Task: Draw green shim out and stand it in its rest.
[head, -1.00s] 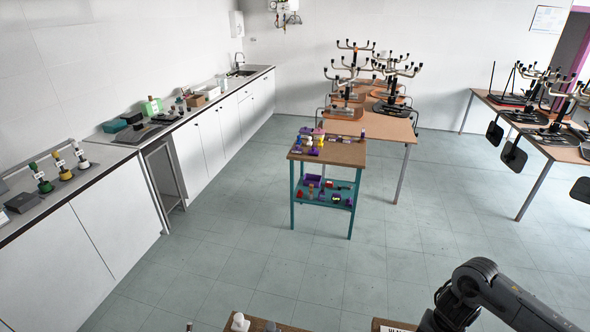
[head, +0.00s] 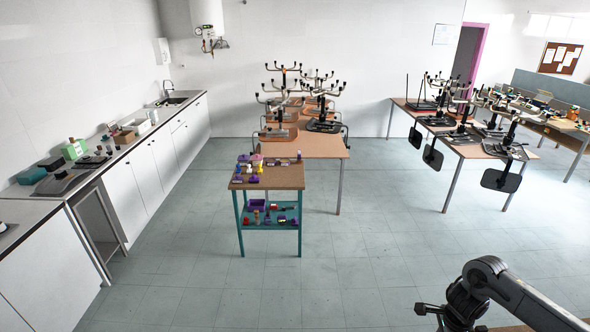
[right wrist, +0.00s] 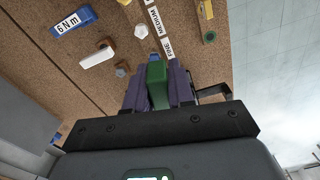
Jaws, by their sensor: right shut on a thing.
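In the right wrist view, a green shim (right wrist: 156,84) stands between the two purple fingers of my right gripper (right wrist: 157,88), which is shut on it. Its far end points at the brown cork-like board (right wrist: 115,35). I cannot tell whether it is still seated in something. The rest for it cannot be made out. In the head view my right arm reaches in at the lower right, with the right gripper (head: 436,311) small and dark near the bottom edge. My left gripper is in no current view.

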